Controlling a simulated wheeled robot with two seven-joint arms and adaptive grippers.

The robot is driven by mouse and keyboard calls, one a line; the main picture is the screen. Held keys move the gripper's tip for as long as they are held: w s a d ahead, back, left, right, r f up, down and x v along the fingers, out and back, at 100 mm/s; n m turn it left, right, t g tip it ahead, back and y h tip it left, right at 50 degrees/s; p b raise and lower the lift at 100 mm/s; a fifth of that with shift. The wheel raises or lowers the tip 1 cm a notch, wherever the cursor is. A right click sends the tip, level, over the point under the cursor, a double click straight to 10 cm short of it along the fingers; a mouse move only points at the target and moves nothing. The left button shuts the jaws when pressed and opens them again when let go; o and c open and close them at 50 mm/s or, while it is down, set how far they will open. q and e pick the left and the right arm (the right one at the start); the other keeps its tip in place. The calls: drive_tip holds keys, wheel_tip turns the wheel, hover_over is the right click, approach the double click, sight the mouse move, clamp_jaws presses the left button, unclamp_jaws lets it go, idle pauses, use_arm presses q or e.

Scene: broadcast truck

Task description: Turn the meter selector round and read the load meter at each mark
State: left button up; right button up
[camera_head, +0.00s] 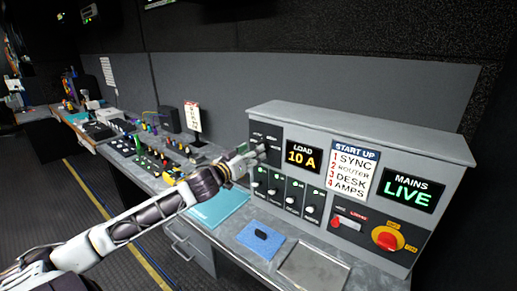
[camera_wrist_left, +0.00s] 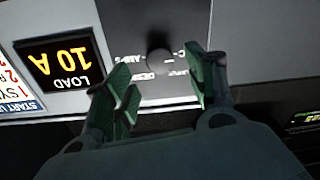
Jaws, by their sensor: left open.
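The meter selector, a dark round knob (camera_wrist_left: 160,62), shows in the left wrist view on a dark plate with small labels, among them AMPS and DESK. The load meter (camera_head: 303,156) reads 10 A in amber and shows upside down in the wrist view (camera_wrist_left: 60,62). My right gripper is not in view.

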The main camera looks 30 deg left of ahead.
use_arm(q)
drive_tip(key=shift+w+p, duration=0.3)
drive_tip(key=shift+w, duration=1.95)
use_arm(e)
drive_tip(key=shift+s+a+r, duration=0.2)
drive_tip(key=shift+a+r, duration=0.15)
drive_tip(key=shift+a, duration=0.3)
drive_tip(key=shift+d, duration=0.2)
use_arm(q)
drive_tip(key=c, duration=1)
drive_tip(key=shift+c, duration=0.2)
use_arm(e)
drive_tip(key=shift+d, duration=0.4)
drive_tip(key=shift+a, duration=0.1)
